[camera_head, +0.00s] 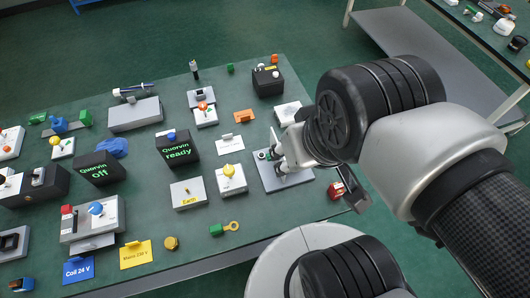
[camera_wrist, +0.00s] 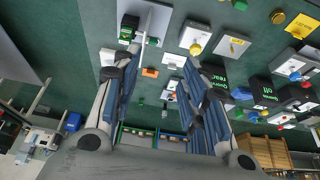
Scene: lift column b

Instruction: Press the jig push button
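A grey jig plate (camera_head: 298,182) lies near the right end of the green table. A small dark button unit with a green patch (camera_head: 263,155) sits at its left edge; I take it for the jig push button. In the wrist view the plate (camera_wrist: 158,18) is at the top, with the dark and green unit (camera_wrist: 128,29) on its left part. My gripper (camera_head: 279,153) is over the plate, close beside the button unit. In the wrist view my gripper (camera_wrist: 163,56) has its fingers apart with nothing between them. I cannot tell whether a finger touches the button.
A white box with a yellow knob (camera_head: 230,178) stands left of the plate, and a white box (camera_head: 288,114) stands behind it. A red block (camera_head: 336,190) lies to the right near the table edge. A black box (camera_head: 267,80) is at the back. Black "Quorvin" boxes (camera_head: 178,150) stand further left.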

